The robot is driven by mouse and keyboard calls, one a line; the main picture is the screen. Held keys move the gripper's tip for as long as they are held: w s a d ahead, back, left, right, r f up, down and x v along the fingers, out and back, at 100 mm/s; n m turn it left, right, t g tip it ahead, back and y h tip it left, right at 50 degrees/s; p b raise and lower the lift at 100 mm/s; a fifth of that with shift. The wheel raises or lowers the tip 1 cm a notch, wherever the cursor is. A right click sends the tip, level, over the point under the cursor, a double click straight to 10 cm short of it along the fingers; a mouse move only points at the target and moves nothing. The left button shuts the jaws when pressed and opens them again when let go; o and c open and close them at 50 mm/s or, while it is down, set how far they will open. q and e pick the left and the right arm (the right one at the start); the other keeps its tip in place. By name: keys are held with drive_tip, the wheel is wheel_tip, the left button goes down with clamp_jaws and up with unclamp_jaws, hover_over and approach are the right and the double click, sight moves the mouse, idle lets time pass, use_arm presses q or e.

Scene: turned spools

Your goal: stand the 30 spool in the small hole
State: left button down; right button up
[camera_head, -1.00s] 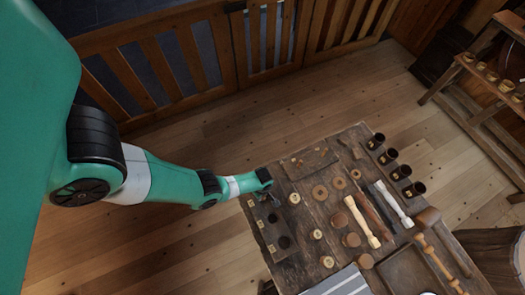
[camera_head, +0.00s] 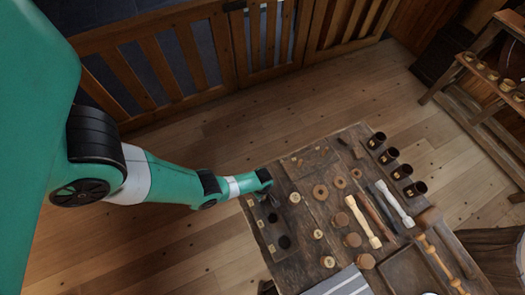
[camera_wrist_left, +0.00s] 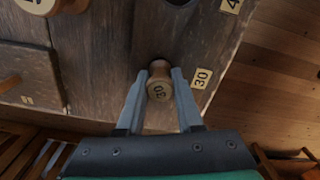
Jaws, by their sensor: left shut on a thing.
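My left gripper (camera_wrist_left: 160,80) is shut on a small wooden spool (camera_wrist_left: 160,92), whose top face reads 30. The spool is between the fingertips, over the dark hole board (camera_wrist_left: 205,45), beside the 30 label (camera_wrist_left: 202,78). The hole at that label is hidden, so I cannot tell whether the spool is in it or above it. Another dark hole (camera_wrist_left: 180,1) shows at the top edge. In the head view my left gripper (camera_head: 267,196) is at the far end of the board (camera_head: 277,257), past two open holes. My right gripper is not in view.
Other spools stand close to the board, one numbered spool (camera_head: 295,198) near the gripper and another (camera_head: 318,234) to the right. Turned tools (camera_head: 363,222), dark cups (camera_head: 390,156), a tray (camera_head: 410,272) and a striped cloth (camera_head: 343,283) fill the table's right side.

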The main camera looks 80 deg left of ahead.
use_arm(q)
unclamp_jaws()
idle(0.4)
wheel_tip(320, 180, up, 10)
drive_tip(key=p, duration=1)
drive_tip(key=shift+r, duration=0.1)
idle(0.3)
